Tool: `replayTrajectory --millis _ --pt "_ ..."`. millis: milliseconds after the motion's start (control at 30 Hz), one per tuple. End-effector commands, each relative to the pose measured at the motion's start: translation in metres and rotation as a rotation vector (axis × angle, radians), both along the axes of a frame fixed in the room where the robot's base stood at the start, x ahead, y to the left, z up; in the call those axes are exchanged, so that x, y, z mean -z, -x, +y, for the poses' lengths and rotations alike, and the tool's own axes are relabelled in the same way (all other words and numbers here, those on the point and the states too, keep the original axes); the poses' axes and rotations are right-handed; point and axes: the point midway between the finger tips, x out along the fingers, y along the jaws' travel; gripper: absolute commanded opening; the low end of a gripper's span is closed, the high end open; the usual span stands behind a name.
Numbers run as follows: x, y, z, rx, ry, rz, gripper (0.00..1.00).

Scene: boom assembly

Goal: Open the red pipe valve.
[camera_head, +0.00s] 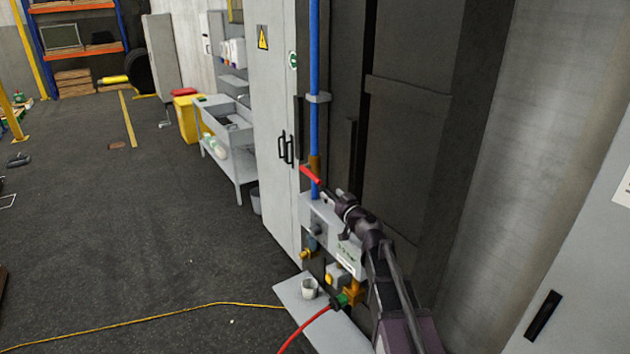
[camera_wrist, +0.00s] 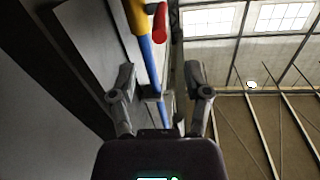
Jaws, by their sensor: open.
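The red valve handle (camera_head: 310,174) sits on a brass valve body (camera_head: 315,161) on the vertical blue pipe (camera_head: 314,60). It juts out from the pipe at a slant. My gripper (camera_head: 330,197) is just below and right of the handle in the head view. In the wrist view, my gripper (camera_wrist: 160,76) is open, its two fingers apart with nothing held. The red handle (camera_wrist: 160,22) shows beyond the fingertips, with the brass body (camera_wrist: 137,14) and blue pipe (camera_wrist: 148,62) beside it. I cannot tell the exact gap to the handle.
A grey cabinet (camera_head: 272,110) stands left of the pipe. Below are a white cup (camera_head: 309,288), brass fittings (camera_head: 354,291) and a red hose (camera_head: 305,329). A grey sink bench (camera_head: 228,125) stands farther back. The floor (camera_head: 130,230) at left is largely clear.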

Motion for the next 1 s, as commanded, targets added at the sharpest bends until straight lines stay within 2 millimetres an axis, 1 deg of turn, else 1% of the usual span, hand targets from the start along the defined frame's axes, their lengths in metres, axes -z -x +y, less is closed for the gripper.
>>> replayTrajectory --millis 33,200,400,600,800,1000 --pt "0.000 -0.010 0.004 -0.001 0.000 0.000 0.62" --pt "0.000 -0.033 0.016 0.000 0.000 0.000 0.62" --pt "0.000 -0.060 0.031 0.000 0.000 0.000 0.62" --pt "0.000 -0.081 0.042 0.001 0.000 0.000 0.62" --pt "0.000 -0.091 0.048 0.002 0.000 0.000 0.62" --pt "0.000 -0.093 0.049 0.002 0.000 0.000 0.62"
